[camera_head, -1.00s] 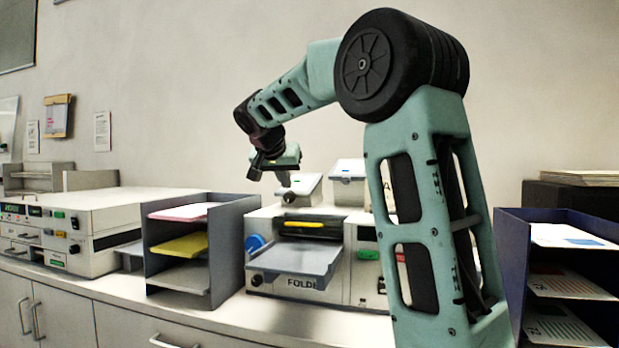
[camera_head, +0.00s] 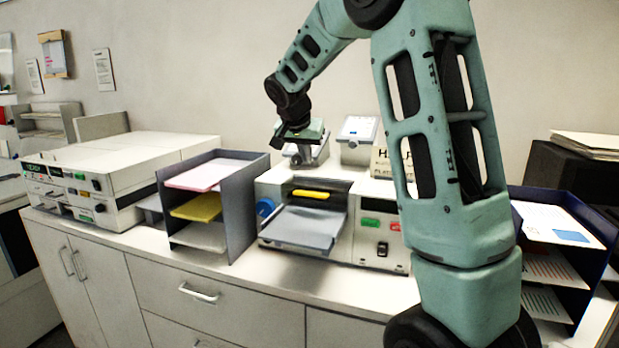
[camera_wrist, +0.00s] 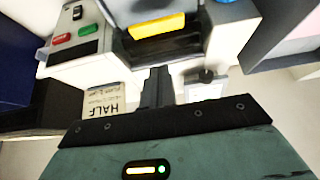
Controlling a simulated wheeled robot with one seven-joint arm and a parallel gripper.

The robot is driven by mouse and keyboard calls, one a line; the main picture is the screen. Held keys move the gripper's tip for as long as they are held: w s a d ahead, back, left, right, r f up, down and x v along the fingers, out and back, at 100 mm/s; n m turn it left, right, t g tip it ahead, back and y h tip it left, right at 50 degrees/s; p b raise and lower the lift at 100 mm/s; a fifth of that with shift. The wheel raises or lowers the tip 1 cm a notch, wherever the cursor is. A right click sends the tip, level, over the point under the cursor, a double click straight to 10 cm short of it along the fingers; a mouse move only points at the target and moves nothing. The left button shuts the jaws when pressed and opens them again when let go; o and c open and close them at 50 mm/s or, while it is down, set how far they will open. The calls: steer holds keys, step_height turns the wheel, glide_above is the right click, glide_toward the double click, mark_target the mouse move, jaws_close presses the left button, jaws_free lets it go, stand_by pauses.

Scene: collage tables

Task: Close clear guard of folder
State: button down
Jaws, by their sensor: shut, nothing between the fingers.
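The folder (camera_head: 372,223) is a white machine on the counter, with a grey tray (camera_head: 303,228) sticking out at its front. A yellow handle bar (camera_head: 310,194) lies across the dark opening above the tray. It also shows at the top of the wrist view (camera_wrist: 157,26). The clear guard itself is hard to make out against the dark opening. My gripper (camera_head: 297,157) is above the back of the folder, apart from the yellow bar. In the wrist view, its dark fingers (camera_wrist: 157,84) are together and hold nothing.
Two small boxes with tilted tops stand behind the folder, the right one (camera_head: 357,137) beside a "HALF" sign (camera_head: 384,160). A grey paper rack (camera_head: 240,205) stands close left, a blue rack (camera_head: 590,262) right. A blue knob (camera_head: 265,207) and green and red buttons are on the folder.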

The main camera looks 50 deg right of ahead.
steer(key=p, duration=0.2)
glide_above(310, 193)
steer(key=f, duration=0.4)
steer(key=shift+s+a+f, duration=0.25)
steer(key=shift+s+a, duration=0.1)
steer(key=shift+a, duration=0.05)
steer(key=shift+a+f+p, duration=0.15)
steer(key=shift+f+p, duration=0.3)
steer(key=shift+f, duration=0.7)
steer(key=shift+a+f+p, duration=0.15)
steer(key=shift+f+p, duration=0.25)
steer(key=shift+f, duration=0.75)
steer(key=shift+f, duration=0.1)
steer(key=f+b, duration=0.1)
steer(key=b, duration=0.3)
steer(key=shift+a+f+h, duration=0.1)
steer(key=shift+h, duration=0.2)
steer(key=f+h+b, duration=0.1)
steer(key=b, duration=0.6)
steer(key=f+t+h+b, duration=0.1)
steer(key=b, duration=0.6)
steer(key=shift+s+a+f+b, duration=0.15)
steer(key=shift+a+f+b, duration=0.1)
steer(key=shift+b, duration=0.15)
steer(key=shift+s, duration=0.1)
steer(key=shift+d+r, duration=0.1)
steer(key=shift+r, duration=0.05)
